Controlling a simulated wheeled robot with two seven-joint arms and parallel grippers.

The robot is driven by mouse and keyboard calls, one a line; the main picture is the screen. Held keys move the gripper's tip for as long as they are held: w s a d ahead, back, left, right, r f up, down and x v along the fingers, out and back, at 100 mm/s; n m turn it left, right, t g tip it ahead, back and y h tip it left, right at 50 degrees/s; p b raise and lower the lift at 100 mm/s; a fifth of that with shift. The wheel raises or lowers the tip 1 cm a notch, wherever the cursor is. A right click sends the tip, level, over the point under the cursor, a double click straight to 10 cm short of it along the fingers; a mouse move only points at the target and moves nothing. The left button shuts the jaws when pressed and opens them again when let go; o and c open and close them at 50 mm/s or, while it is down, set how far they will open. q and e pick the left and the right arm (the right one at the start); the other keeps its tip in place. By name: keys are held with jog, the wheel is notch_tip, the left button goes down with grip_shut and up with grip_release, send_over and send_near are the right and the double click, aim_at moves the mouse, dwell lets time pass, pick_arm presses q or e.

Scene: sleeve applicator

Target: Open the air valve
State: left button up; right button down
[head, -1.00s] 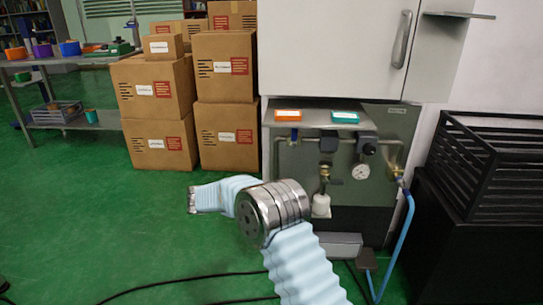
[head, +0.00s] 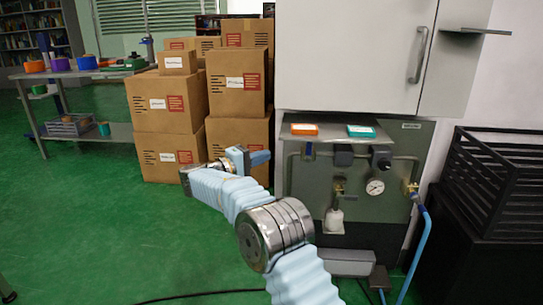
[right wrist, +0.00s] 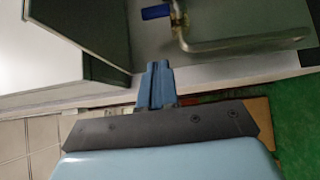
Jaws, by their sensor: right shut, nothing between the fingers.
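The air panel (head: 390,215) is a grey-green board with pipes, a round gauge (head: 375,187) and brass fittings. A brass valve (head: 411,189) sits at its right end, above a blue hose. In the right wrist view a small blue lever (right wrist: 156,12) sits beside a brass fitting on a bent metal pipe, beyond the fingertips and apart from them. My right gripper (head: 260,158) is left of the panel in the head view, touching nothing visible. Its blue fingers (right wrist: 157,68) are shut and empty. My left gripper is not in view.
Above the panel is a shelf with an orange box (head: 305,129) and a teal box (head: 361,131), under a white cabinet (head: 350,55). Stacked cartons (head: 238,85) stand at left. A black crate (head: 500,180) stands at right. Green floor is open at left.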

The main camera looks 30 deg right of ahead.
aim_at(309, 151)
jog(key=s+x, duration=0.2)
jog(key=x, duration=0.9)
jog(key=shift+s+d, duration=0.3)
